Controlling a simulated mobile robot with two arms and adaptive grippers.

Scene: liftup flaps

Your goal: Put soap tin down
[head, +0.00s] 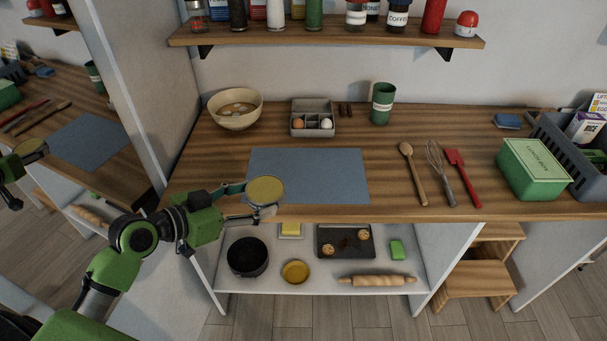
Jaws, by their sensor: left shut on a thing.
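My left gripper (254,202) is shut on the soap tin (265,189), a round, flat tin with a dull gold face. One finger lies along its left side and the other under its lower edge. The tin is held by the counter's front edge, over the lower left part of the blue-grey mat (325,170) in the picture. I cannot tell how high it is above the counter (390,205). My right gripper is not in view.
A bowl (235,110), an egg box (312,131) and a green cup (382,103) stand behind the mat. A wooden spoon (413,175), whisk, red spatula and green box (533,168) are to the right. The mat is otherwise bare. A mirror at left reflects the scene.

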